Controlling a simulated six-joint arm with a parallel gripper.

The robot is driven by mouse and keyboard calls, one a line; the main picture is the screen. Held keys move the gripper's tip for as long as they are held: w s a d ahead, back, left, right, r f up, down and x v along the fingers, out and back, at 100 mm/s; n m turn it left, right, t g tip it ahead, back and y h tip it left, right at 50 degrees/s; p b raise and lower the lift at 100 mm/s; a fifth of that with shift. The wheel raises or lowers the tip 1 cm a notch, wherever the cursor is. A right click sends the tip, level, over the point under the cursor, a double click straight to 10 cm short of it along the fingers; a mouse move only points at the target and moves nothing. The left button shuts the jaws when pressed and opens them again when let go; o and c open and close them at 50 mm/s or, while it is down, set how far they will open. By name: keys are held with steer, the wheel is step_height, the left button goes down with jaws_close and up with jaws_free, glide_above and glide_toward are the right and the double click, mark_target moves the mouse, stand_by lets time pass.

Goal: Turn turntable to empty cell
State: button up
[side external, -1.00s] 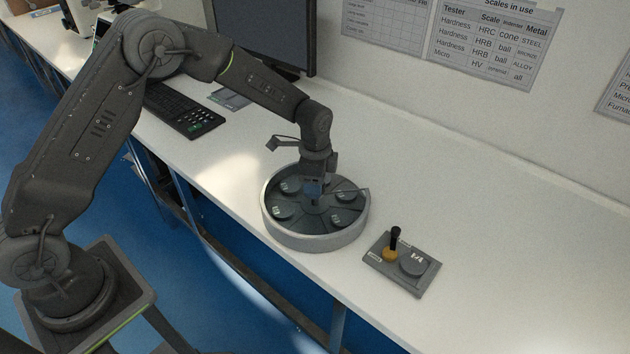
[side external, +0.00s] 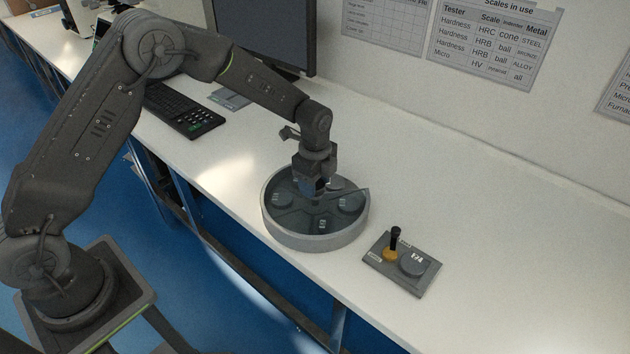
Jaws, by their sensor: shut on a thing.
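The turntable (side external: 318,242) is a round grey dish with a raised rim, standing on the white bench, its inside divided into cells. Grey discs with white markings lie in it: one at the left (side external: 276,199), one at the front (side external: 322,224) and one at the right (side external: 351,201). My gripper (side external: 315,194) points down over the middle of the turntable and is shut on its centre. The gripper and wrist hide the hub and part of the back cells, so I cannot tell every cell's contents.
A grey plate (side external: 402,283) to the right holds a black-handled tool with a yellow base (side external: 392,250) and a marked grey disc (side external: 413,263). A keyboard (side external: 185,112) and monitor (side external: 265,35) stand at the back left. The bench on the right is clear.

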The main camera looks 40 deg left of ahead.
steer(key=shift+m, duration=0.4)
stand_by(0.4)
steer(key=o, duration=1.3)
steer(key=shift+c, duration=0.2)
step_height(320, 180, up, 14)
